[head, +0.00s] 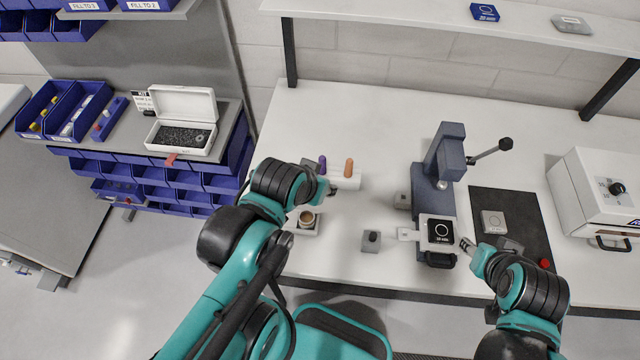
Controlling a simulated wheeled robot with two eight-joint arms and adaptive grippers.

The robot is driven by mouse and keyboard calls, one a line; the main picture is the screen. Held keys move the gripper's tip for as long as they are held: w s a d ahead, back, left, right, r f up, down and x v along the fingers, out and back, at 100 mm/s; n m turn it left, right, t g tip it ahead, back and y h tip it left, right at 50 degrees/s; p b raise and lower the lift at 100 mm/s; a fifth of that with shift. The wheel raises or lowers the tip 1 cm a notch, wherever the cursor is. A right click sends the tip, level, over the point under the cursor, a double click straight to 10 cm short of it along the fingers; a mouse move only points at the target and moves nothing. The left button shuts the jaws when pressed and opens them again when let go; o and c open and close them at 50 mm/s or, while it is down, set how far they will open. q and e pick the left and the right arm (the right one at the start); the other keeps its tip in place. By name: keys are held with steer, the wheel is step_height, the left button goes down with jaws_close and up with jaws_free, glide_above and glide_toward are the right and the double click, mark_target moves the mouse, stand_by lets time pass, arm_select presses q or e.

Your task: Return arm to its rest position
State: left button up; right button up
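My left arm comes in from the left and bends over the white table (375,125). My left gripper (328,188) is beside a white block that holds a purple peg and an orange peg (348,168). Its fingers are small and partly hidden, so I cannot tell if they are open. My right arm comes in at the lower right. My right gripper (468,246) is just right of the black square plate (440,231) in the dark blue press (446,165). Its finger gap is too small to read.
A small holder with a round cup (306,219) and a grey block (371,241) are near the front edge. A dark mat (515,215) bears a grey square part (493,222) and a red button (545,264). A white machine (598,200) stands right. A shelf (440,15) overhangs the back.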

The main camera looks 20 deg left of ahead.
arm_select(q)
steer(key=shift+s+d, duration=0.1)
steer(key=shift+d, duration=0.15)
step_height(320, 180, down, 6)
steer(key=b, duration=0.6)
